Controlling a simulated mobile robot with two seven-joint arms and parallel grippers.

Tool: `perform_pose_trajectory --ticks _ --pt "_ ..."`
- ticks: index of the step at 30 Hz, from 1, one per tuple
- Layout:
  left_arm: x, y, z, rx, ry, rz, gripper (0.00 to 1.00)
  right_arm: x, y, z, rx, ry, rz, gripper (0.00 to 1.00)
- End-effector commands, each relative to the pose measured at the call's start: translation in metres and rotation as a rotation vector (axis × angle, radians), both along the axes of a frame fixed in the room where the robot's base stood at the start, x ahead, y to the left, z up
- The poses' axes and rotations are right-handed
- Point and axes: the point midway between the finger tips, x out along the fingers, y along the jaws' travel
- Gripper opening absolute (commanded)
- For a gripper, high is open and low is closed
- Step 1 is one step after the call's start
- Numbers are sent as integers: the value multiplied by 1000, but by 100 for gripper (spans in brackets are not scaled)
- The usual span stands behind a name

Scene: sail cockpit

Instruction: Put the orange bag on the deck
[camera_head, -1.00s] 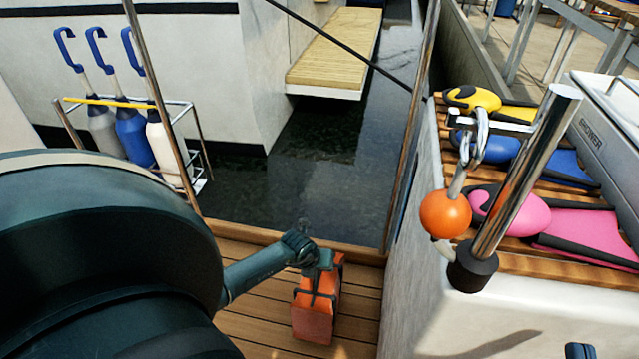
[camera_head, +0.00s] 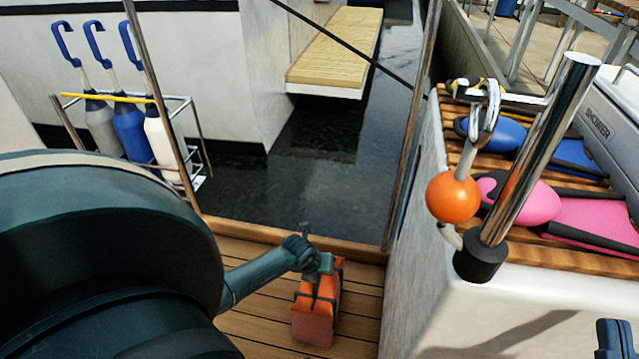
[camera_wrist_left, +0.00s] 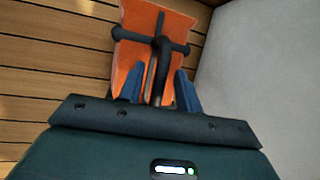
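The orange bag (camera_head: 318,308) stands on the wooden deck (camera_head: 250,325) next to the white cockpit wall. It also shows in the left wrist view (camera_wrist_left: 135,65), with its black handle. My left gripper (camera_head: 322,265) is over the top of the bag; in the head view its fingers are hard to make out. In the left wrist view its two blue fingers (camera_wrist_left: 160,88) stand apart, one on each side of the black handle, with visible gaps. My right gripper (camera_head: 612,342) shows only as a dark blue part at the lower right corner, and its opening is unclear.
A metal post (camera_head: 530,160) and an orange ball (camera_head: 453,197) stand by the slatted bench (camera_head: 590,258) at right, above pink and blue swim gear. Water (camera_head: 315,180) lies beyond the deck edge. Bare deck surrounds the bag.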

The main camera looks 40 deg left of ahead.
Motion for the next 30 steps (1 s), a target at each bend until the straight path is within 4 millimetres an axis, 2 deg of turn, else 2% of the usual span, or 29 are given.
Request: perform_pose_trajectory --ticks 8,13,21,24,30 --pt "-2 0 8 1 1 0 34 0 0 6 1 9 1 0" --pt "-13 0 34 0 0 -1 34 -12 4 -21 15 208 -3 0" --pt "-38 -2 88 1 1 -1 34 -10 -4 -18 -90 194 -62 0" --pt "-44 -2 100 2 0 -1 34 -11 -6 -19 -116 193 -73 0" --pt "-50 -3 111 1 0 1 34 -12 -7 -22 -140 193 -82 0"
